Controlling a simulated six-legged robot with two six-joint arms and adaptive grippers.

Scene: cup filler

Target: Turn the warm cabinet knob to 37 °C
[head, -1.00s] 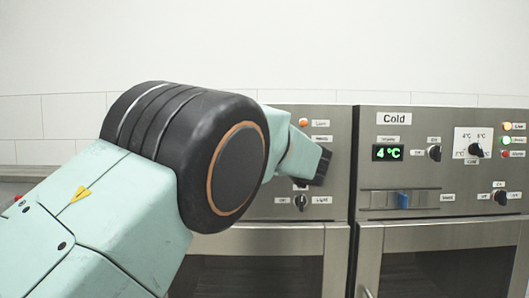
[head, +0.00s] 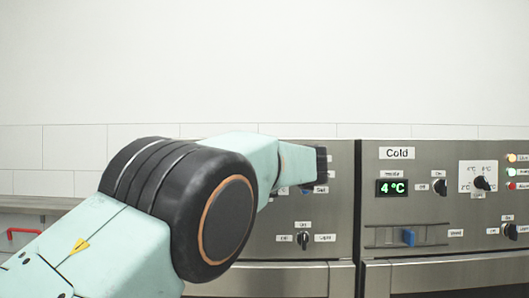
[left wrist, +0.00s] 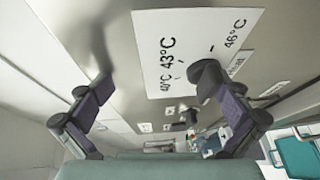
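The warm cabinet knob (left wrist: 207,77) is black and stands on a white dial card (left wrist: 150,30) in the left wrist view. The card shows 40, 43 and 46 °C marks; I cannot tell where the knob points, and a 37 °C mark is not visible. My left gripper (left wrist: 165,88) is open, its two fingers wide apart before the panel. The knob lies between them, close to the right finger; contact is unclear. In the head view my left arm covers most of the warm panel, and only a dark part of the gripper (head: 319,168) shows. My right gripper is not in view.
The cold cabinet panel (head: 440,215) stands to the right, with a 4 °C display (head: 392,187), a dial knob (head: 482,184) and a blue slider (head: 408,237). A light knob (head: 303,239) sits low on the warm panel. A red handle (head: 22,232) shows at far left.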

